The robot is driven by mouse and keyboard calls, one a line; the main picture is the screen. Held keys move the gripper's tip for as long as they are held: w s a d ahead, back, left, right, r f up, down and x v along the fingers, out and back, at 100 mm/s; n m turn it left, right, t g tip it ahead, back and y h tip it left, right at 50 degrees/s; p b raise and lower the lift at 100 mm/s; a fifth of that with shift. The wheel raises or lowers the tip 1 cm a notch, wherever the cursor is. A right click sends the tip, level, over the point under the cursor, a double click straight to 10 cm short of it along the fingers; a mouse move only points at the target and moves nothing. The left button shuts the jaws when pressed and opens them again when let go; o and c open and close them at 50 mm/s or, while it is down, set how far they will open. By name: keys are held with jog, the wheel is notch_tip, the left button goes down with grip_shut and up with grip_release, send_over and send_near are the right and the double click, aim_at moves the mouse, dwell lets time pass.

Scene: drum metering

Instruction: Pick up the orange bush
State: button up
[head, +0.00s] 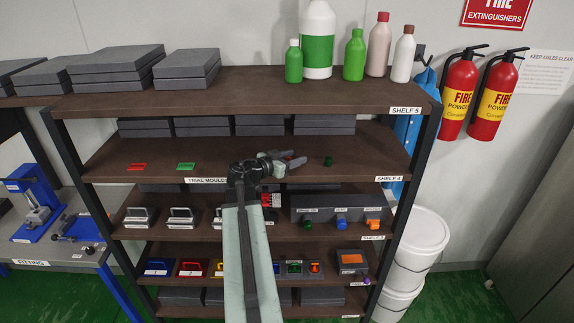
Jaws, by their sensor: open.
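Several small orange parts show in the head view, and I cannot tell for certain which is the orange bush. One orange part (373,223) is at the right end of a grey block's front on the third shelf level, beside a blue part (341,223) and a green part (307,223). Another small orange piece (315,267) is on the level below. My gripper (287,162) is open at the fourth shelf level, up and left of both orange parts, with nothing visible between its fingers. A dark green round piece (328,161) stands just right of it. My arm hides the middle of the lower shelves.
The grey block (330,207) fills the third level's right side. Handled moulds (180,217) stand to its left. Bottles (355,55) and slabs (110,62) stand on top. Dark posts (412,185) edge the rack. White buckets (422,240) stand to the right.

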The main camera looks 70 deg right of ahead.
grip_shut()
notch_tip(320, 180, up, 10)
jog(key=p, duration=1)
jog(key=shift+s, duration=0.1)
